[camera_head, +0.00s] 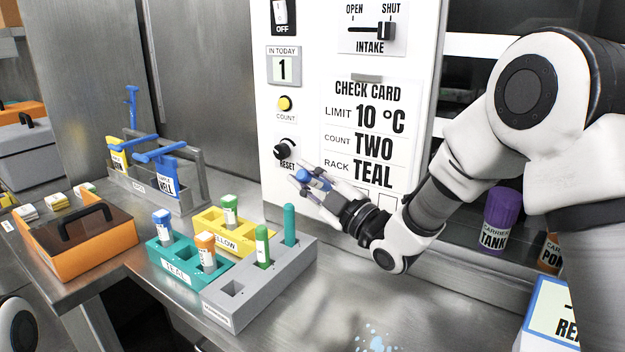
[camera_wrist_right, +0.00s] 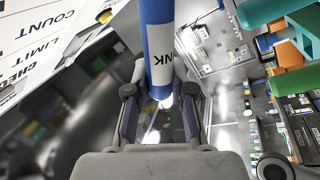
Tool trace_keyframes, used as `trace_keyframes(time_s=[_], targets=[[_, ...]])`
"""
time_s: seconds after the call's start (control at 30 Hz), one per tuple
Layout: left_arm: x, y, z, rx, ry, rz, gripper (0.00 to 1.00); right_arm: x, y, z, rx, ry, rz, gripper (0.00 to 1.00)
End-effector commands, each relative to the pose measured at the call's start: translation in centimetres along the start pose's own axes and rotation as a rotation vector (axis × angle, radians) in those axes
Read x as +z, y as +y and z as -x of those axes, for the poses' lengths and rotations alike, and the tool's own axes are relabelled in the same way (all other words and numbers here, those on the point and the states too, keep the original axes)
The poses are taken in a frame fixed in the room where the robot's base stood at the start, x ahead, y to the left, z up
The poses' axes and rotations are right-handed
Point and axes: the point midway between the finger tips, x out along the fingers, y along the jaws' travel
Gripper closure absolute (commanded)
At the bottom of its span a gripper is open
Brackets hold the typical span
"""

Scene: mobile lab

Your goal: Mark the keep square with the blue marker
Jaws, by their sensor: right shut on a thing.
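My right gripper (camera_head: 315,186) is shut on the blue marker (camera_head: 312,179), in front of the white panel, left of the lower part of the check card (camera_head: 370,135). In the right wrist view the blue marker (camera_wrist_right: 157,35) with its white label stands between the fingers of my right gripper (camera_wrist_right: 160,112). A small outlined square (camera_head: 388,203) shows empty at the card's bottom. The arm and gripper hide the area left of it, so I cannot read which square it is. The marker is apart from that square. My left gripper is not in view.
A grey marker rack (camera_head: 235,300) with green and teal markers and an empty slot stands on the bench. Teal (camera_head: 172,266) and yellow (camera_head: 225,238) racks sit behind it. The reset knob (camera_head: 285,148) is near the gripper. Pale blue splashes (camera_head: 375,340) lie on the bench.

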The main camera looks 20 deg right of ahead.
Motion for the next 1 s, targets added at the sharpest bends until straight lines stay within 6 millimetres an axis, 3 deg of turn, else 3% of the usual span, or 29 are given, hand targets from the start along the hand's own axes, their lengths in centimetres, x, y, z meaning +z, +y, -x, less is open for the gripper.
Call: trace_keyframes(time_s=[0.17,0.47,0.8,1.0], targets=[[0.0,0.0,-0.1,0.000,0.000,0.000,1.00,0.0,-0.2,-0.4,0.001,0.000,0.000,1.00],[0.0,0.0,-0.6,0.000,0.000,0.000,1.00,0.1,0.6,1.7,0.001,0.000,-0.001,1.00],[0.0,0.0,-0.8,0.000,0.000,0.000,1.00,0.1,-0.1,-0.5,-0.001,0.001,0.002,1.00],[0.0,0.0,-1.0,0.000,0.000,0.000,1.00,0.3,0.3,0.2,0.003,-0.001,-0.002,1.00]])
